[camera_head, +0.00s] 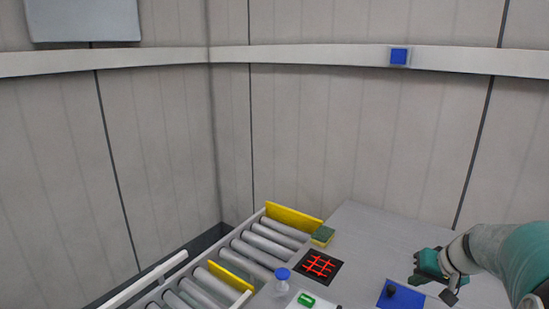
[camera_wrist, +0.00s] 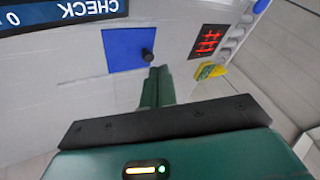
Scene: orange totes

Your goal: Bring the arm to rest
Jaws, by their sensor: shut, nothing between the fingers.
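My gripper (camera_head: 418,268) is at the lower right of the head view, at the end of my teal and grey arm. It is over the grey table (camera_head: 360,235), just above and to the right of a blue square (camera_head: 386,303) with a black knob. In the wrist view my gripper (camera_wrist: 157,84) shows its green fingers together, with nothing between them. Their tips point toward the blue square (camera_wrist: 122,52) and its black knob (camera_wrist: 148,56), and I cannot tell the exact gap.
A roller conveyor (camera_head: 265,244) with yellow guides is left of the table. A black panel with a red grid (camera_head: 317,267), a green-yellow sponge (camera_head: 323,235) and a blue-capped bottle (camera_head: 282,283) are nearby. A screen (camera_wrist: 60,12) reads CHECK upside down. Walls enclose the back.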

